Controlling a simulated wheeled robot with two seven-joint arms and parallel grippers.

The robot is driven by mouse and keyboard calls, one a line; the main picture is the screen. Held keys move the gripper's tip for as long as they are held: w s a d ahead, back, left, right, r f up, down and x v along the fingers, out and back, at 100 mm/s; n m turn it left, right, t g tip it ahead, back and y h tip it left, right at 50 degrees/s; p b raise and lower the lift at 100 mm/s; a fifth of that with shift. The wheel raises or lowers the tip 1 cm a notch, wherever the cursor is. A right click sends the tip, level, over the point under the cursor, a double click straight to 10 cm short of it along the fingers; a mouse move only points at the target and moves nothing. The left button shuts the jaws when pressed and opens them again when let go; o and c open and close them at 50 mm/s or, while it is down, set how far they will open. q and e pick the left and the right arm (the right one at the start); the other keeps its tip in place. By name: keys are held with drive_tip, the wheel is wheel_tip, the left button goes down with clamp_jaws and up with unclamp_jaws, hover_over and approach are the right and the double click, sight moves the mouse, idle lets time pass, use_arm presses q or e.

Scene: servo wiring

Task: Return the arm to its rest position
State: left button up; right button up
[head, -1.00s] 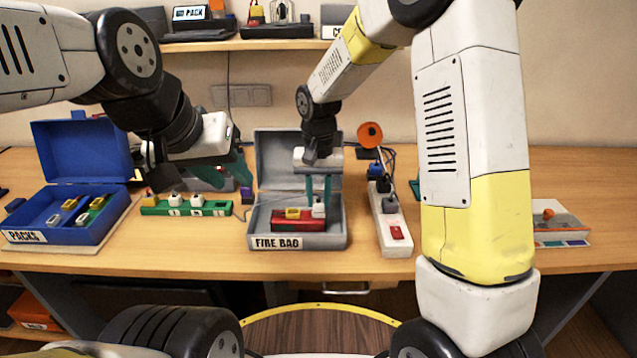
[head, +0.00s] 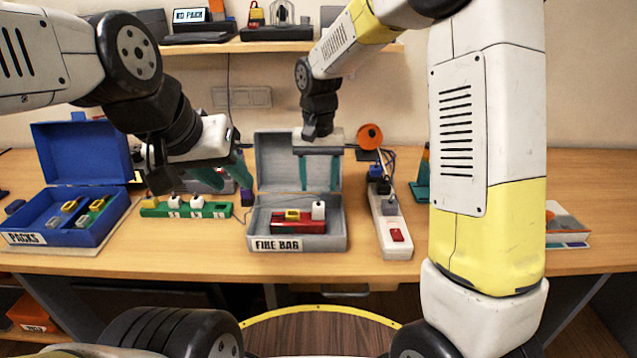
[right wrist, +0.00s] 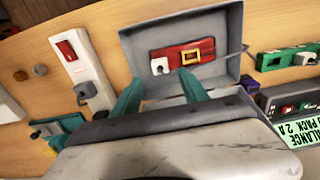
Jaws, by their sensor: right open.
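My right gripper (head: 318,172) is open and empty. It hangs above the grey box labelled FIRE BAG (head: 333,242), its two teal fingers in front of the raised lid. In the right wrist view its fingers (right wrist: 158,95) point at the box, apart from the red pack (right wrist: 183,56). The red pack (head: 298,226) lies in the box with a yellow part and a white plug on it. My left gripper (head: 228,172) is at the left, above and behind the green power strip (head: 186,209); its teal fingers are partly seen and appear empty.
A blue box labelled PACKS (head: 88,236) stands open at left with several packs. A white power strip (head: 392,236) with a red switch lies right of the grey box. An orange disc (head: 370,136) stands behind it. A shelf (head: 270,46) runs above the table.

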drive_tip(key=shift+r, duration=1)
